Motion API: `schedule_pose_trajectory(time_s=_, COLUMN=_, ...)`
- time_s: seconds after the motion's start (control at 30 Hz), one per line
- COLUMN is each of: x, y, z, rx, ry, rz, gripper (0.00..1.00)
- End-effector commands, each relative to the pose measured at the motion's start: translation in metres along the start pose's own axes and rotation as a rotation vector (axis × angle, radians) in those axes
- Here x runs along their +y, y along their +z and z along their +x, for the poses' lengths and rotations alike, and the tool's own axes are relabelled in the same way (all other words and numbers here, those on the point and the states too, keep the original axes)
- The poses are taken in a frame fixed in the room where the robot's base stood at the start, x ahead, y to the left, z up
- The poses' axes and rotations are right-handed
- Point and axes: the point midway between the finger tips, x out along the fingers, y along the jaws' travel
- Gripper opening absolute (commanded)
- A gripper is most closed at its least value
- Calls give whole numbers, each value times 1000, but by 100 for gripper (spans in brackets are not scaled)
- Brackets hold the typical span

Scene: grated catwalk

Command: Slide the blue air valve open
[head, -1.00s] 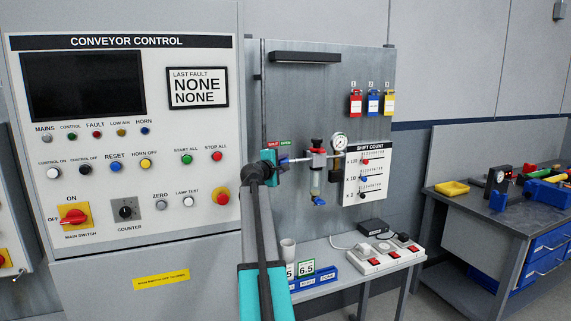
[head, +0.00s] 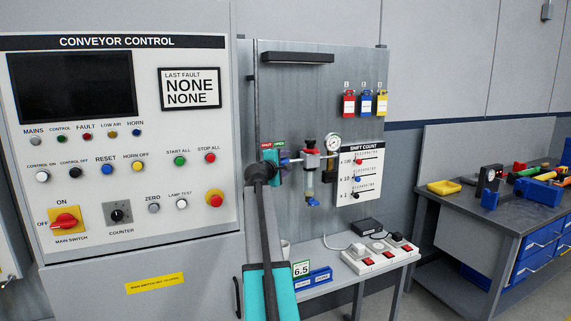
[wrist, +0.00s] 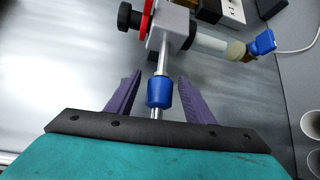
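The blue air valve is a small blue sleeve (wrist: 160,92) on a thin metal pipe in the wrist view. My gripper (wrist: 159,77) is open, with one purple finger on each side of the sleeve and a visible gap on both sides. In the head view my gripper (head: 272,164) is at the left end of the pipe, just below the red SHUT label (head: 266,144) and green OPEN label (head: 279,143). My arm and gripper largely hide the sleeve there.
Along the pipe is a regulator with a red part (head: 311,152) and a gauge (head: 333,140). The conveyor control cabinet (head: 190,240) stands close on the left. A power strip (head: 382,258) lies on the shelf below. A workbench (head: 500,215) is at right.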

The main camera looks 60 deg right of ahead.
Motion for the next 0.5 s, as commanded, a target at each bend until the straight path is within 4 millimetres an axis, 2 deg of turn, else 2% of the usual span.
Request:
schedule_pose_trajectory(time_s=0.27, x=-1, y=-2, z=-4, rx=3, ry=0, rz=1, gripper=48)
schedule_pose_trajectory(time_s=0.5, x=-2, y=-3, z=-22, rx=5, ry=1, rz=0, gripper=48)
